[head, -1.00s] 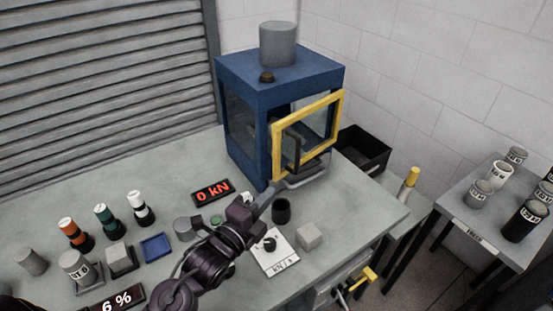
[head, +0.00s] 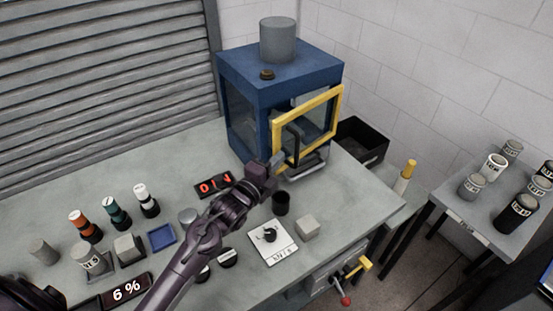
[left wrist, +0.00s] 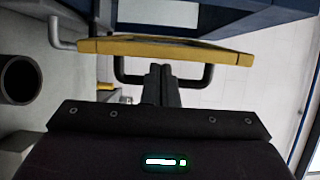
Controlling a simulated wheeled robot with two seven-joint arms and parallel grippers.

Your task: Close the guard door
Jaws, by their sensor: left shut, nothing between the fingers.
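The guard door (head: 307,93) is a clear panel in a yellow frame on the front of a blue machine (head: 247,135). It stands ajar, swung out from the machine front. Its black bar handle (head: 294,140) is on the left part of the door. My left gripper (head: 277,160) is shut and empty, just in front of the door's lower left side. In the left wrist view the fingertips (left wrist: 160,70) are at the middle of the handle (left wrist: 130,80), below the yellow frame (left wrist: 165,47). I cannot tell whether they touch. My right gripper is out of view.
A dark cup (head: 281,203), a dial panel (head: 272,243) and a grey cube (head: 307,227) stand near my left gripper. A red display (head: 214,186) lies behind the arm. A black bin (head: 364,142) is right of the machine. Several bottles and blocks are at left.

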